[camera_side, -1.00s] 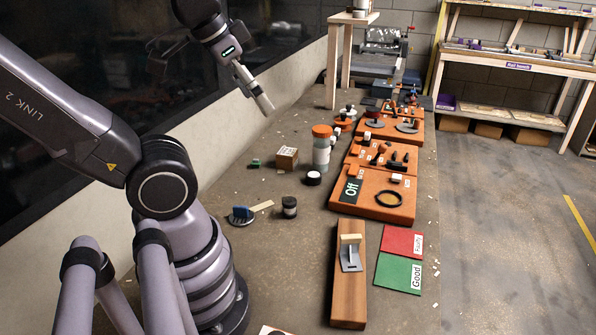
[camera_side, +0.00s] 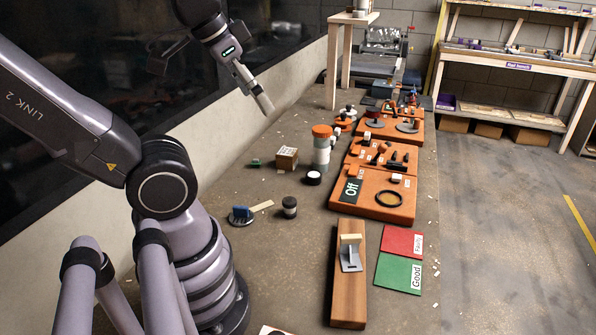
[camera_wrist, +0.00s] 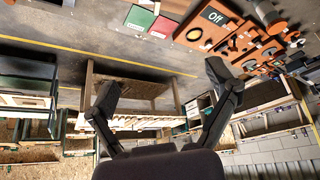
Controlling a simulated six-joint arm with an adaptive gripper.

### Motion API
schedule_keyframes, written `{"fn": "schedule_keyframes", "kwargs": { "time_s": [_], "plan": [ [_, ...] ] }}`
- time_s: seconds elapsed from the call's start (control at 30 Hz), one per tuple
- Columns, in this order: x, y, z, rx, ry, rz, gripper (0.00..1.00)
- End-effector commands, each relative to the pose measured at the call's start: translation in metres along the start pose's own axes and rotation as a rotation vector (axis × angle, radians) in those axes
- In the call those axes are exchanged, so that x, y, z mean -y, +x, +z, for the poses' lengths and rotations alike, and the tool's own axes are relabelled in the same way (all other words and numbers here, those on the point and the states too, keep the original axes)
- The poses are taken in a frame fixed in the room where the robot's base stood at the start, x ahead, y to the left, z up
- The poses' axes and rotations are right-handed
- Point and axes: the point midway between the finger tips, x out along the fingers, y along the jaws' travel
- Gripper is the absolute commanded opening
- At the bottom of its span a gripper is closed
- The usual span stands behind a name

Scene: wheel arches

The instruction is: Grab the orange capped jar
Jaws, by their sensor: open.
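The orange capped jar (camera_side: 322,148) stands upright on the bench in the side view, left of the orange boards. It has an orange lid over a pale and grey body. My gripper (camera_side: 266,104) is in the air up and to the left of the jar, apart from it. In the wrist view my gripper (camera_wrist: 165,88) shows two dark fingers spread wide with nothing between them.
A small brown box (camera_side: 287,158), a white-topped black jar (camera_side: 313,178) and a dark jar (camera_side: 289,207) stand near the orange jar. An orange board (camera_side: 372,205) lies to its right. A wooden block (camera_side: 348,290) lies in front. A wooden stand (camera_side: 332,65) rises behind.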

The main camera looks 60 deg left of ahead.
Motion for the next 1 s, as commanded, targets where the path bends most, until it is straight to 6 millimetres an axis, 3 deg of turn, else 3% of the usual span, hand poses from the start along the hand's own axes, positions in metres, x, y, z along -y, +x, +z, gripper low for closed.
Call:
{"fn": "schedule_keyframes", "kwargs": {
  "time_s": [0.27,0.37,0.43,0.6,0.7,0.87,1.0],
  "plan": [
    [0.003,0.004,-0.009,-0.010,-0.006,-0.013,0.87],
    [0.015,0.017,-0.037,-0.045,-0.019,-0.049,0.87],
    [0.030,0.034,-0.066,-0.086,-0.029,-0.089,0.87],
    [0.085,0.091,-0.141,-0.218,-0.032,-0.190,0.87],
    [0.122,0.131,-0.172,-0.296,-0.024,-0.234,0.87],
    [0.184,0.197,-0.199,-0.423,-0.010,-0.279,0.87],
    [0.234,0.255,-0.195,-0.540,-0.013,-0.296,0.87]
  ]
}}
